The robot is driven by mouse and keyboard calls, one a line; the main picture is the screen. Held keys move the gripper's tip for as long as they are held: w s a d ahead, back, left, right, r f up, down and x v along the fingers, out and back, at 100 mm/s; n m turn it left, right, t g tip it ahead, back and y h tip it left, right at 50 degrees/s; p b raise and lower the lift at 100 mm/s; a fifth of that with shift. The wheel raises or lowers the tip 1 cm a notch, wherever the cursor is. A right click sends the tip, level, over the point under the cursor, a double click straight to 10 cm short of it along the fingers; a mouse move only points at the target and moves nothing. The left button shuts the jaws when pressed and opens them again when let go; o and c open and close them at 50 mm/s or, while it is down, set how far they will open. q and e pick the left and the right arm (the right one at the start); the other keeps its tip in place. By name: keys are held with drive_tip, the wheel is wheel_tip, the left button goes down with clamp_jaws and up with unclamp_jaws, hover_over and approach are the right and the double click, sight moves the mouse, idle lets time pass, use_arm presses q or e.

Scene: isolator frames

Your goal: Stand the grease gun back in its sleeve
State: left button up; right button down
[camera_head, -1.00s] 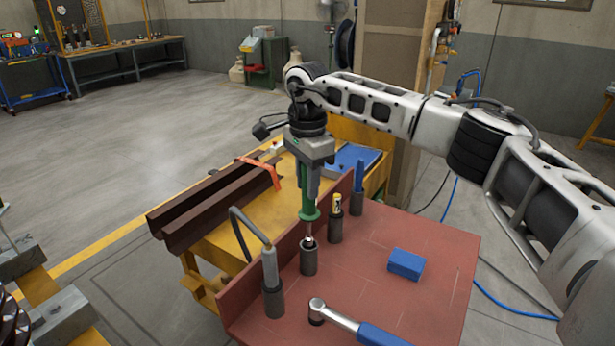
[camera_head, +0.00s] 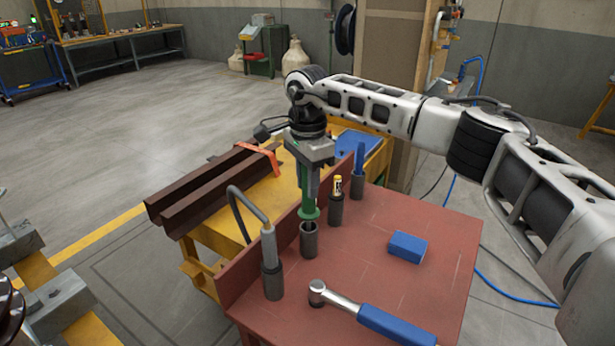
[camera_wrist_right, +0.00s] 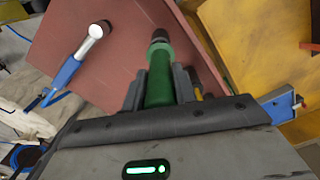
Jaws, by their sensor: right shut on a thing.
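My right gripper (camera_head: 310,195) is shut on the green handle (camera_head: 309,212) of an upright tool, just above an open dark sleeve (camera_head: 308,242) on the red bench top. The handle's flange is right at the sleeve mouth; I cannot tell whether it touches the rim. The tool's metal shaft is not visible now. The right wrist view shows the green handle (camera_wrist_right: 159,78) between the fingers, with the dark sleeve (camera_wrist_right: 159,37) beyond. What looks like the grease gun (camera_head: 268,246), a grey cylinder with a bent hose, stands in another sleeve (camera_head: 273,282) at the left. My left gripper is out of view.
Two more sleeves stand behind, one with a yellow-topped item (camera_head: 338,187) and one with a blue item (camera_head: 359,158). A blue block (camera_head: 408,247) and a blue-handled wrench (camera_head: 372,318) lie on the red bench (camera_head: 440,290). A raised red edge runs along its left side.

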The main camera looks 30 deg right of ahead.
drive_tip(key=shift+f+b, duration=0.85)
drive_tip(key=shift+f, duration=0.9)
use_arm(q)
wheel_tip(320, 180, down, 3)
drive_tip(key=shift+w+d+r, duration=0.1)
use_arm(e)
drive_tip(key=c, duration=1)
unclamp_jaws()
drive_tip(key=shift+c, duration=0.2)
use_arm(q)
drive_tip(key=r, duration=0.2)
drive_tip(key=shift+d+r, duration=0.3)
use_arm(e)
wheel_tip(320, 180, up, 16)
drive_tip(key=shift+r, duration=0.2)
